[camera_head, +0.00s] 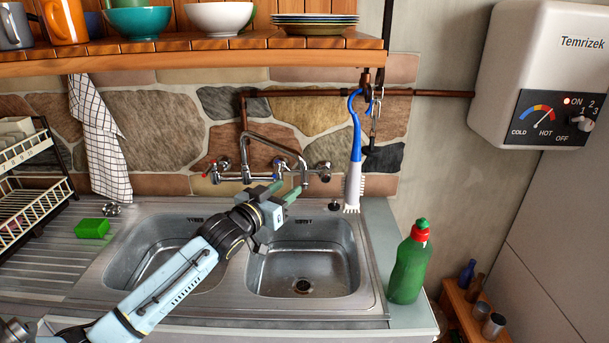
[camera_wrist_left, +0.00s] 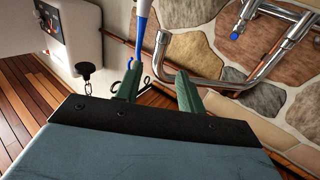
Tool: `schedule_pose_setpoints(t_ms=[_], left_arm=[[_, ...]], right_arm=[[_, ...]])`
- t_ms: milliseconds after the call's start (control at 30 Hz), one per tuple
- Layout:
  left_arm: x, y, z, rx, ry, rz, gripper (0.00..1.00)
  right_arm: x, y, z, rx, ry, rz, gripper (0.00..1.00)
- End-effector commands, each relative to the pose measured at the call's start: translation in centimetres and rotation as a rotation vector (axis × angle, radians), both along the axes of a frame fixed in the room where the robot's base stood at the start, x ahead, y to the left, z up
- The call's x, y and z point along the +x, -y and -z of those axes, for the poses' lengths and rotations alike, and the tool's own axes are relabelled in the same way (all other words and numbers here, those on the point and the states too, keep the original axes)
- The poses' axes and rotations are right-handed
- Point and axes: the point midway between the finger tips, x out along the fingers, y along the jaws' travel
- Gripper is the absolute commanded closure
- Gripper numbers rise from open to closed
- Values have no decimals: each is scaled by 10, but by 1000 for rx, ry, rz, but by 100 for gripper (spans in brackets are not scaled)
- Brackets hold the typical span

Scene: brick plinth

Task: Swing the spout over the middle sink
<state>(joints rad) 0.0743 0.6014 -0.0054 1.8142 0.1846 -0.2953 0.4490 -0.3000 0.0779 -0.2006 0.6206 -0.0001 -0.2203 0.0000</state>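The spout (camera_head: 275,142) is a bent chrome tube rising from the wall tap (camera_head: 247,172). Its free end hangs toward the back edge of the right basin (camera_head: 335,270). A left basin (camera_head: 140,262) lies beside it; only two basins show. My left gripper (camera_head: 284,191) is open just in front of the spout's end. In the left wrist view the gripper (camera_wrist_left: 158,88) shows its two green fingers apart, with the curved spout (camera_wrist_left: 225,85) beyond them. I cannot tell whether they touch it. My right gripper is not in view.
A blue-and-white brush (camera_head: 354,150) hangs right of the spout. A green bottle (camera_head: 410,268) stands at the right counter edge. A wooden shelf (camera_head: 190,62) with bowls and mugs runs above. A green sponge (camera_head: 92,228) and a dish rack (camera_head: 35,205) are at left.

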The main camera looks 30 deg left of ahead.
Motion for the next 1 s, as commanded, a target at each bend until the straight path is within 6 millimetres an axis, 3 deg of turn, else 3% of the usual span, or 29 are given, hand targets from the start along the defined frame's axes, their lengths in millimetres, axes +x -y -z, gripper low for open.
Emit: schedule_pose_setpoints(t_ms=[300,500,1000], left_arm=[[56,1,-1,0,0,-1,61],[79,2,0,1,-1,-1,61],[89,3,1,2,-2,0,63]], right_arm=[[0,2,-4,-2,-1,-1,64],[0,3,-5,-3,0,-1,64],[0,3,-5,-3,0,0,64]])
